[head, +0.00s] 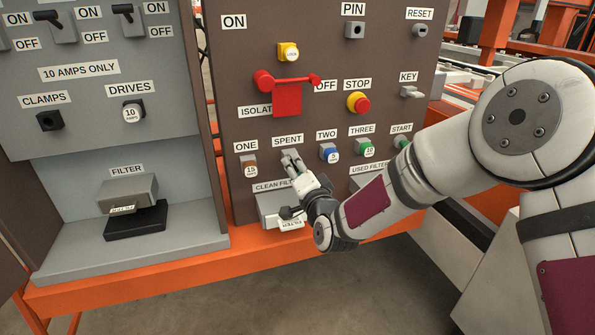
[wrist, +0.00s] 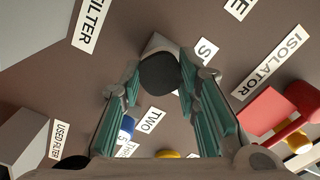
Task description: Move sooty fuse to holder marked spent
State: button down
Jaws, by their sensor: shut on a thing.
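My gripper (head: 291,164) is at the holder marked SPENT (head: 288,153) on the brown panel, below its label. In the wrist view the fingers (wrist: 157,88) are closed around the dark, round-faced sooty fuse (wrist: 160,71). The fuse sits in line with the grey holder block (wrist: 157,42) and appears to be at its mouth or in it; how deep I cannot tell. In the head view the fingers hide the fuse.
Holders ONE (head: 249,166), TWO (head: 329,153) and THREE (head: 366,148) hold fuses beside SPENT. The CLAMPS holder (head: 49,121) shows a dark socket; DRIVES (head: 133,111) has a fuse. A red isolator handle (head: 287,98) is above, a clean-filter box (head: 270,207) below.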

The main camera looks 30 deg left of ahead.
jog(key=shift+w+a, duration=0.25)
jog(key=shift+a, duration=0.05)
jog(key=c, duration=1.1)
grip_release()
jog(key=v, duration=1.2)
jog(key=shift+w, duration=0.1)
